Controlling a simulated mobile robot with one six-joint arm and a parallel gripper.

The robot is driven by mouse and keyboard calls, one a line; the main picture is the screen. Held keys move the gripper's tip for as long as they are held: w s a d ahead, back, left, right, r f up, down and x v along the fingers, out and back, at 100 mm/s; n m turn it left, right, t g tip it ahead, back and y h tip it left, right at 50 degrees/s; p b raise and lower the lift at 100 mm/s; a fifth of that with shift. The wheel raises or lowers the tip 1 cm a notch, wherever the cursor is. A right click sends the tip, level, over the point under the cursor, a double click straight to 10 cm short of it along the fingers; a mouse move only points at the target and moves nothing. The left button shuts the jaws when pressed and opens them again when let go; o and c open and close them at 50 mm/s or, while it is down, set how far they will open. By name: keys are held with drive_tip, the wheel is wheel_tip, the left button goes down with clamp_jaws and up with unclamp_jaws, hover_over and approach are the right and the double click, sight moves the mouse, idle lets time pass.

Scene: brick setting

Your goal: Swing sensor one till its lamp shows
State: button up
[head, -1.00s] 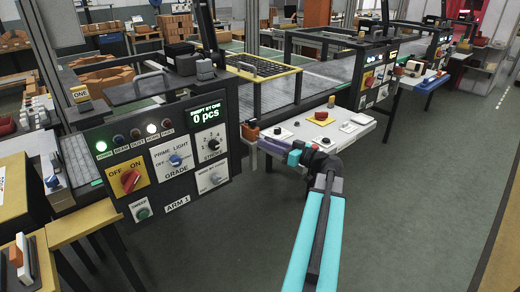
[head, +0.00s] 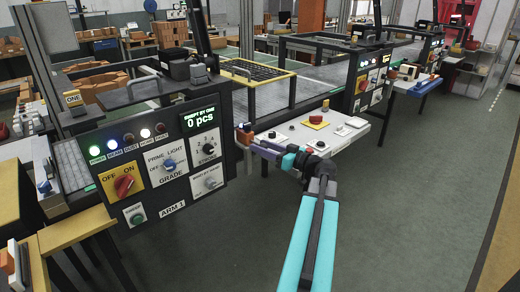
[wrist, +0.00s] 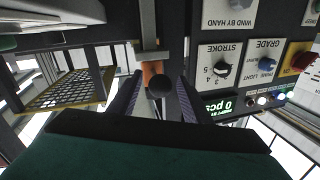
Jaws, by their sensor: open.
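An orange-bodied part with a round black knob, which looks like the sensor (head: 245,137), sits at the right edge of the ARM 1 panel (head: 152,182). It also shows in the wrist view (wrist: 153,68), its knob facing me. My gripper (head: 256,149) is open there; in the wrist view its dark fingers (wrist: 157,92) stand either side of the knob. I cannot tell whether either touches it. On the panel the BEAM lamp (head: 113,142) glows blue, between the green POWER lamp and the dark DUST lamp. The display (head: 199,120) reads 0 pcs.
A white side table (head: 335,138) with a red button (head: 316,119) stands close to my arm. Conveyor frames fill the back. The floor (head: 400,200) at right is clear.

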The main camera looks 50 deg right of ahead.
drive_tip(key=s+d+b, duration=0.1)
drive_tip(key=s, duration=1.2)
drive_tip(key=shift+s, duration=0.3)
drive_tip(key=shift+w+f, duration=0.1)
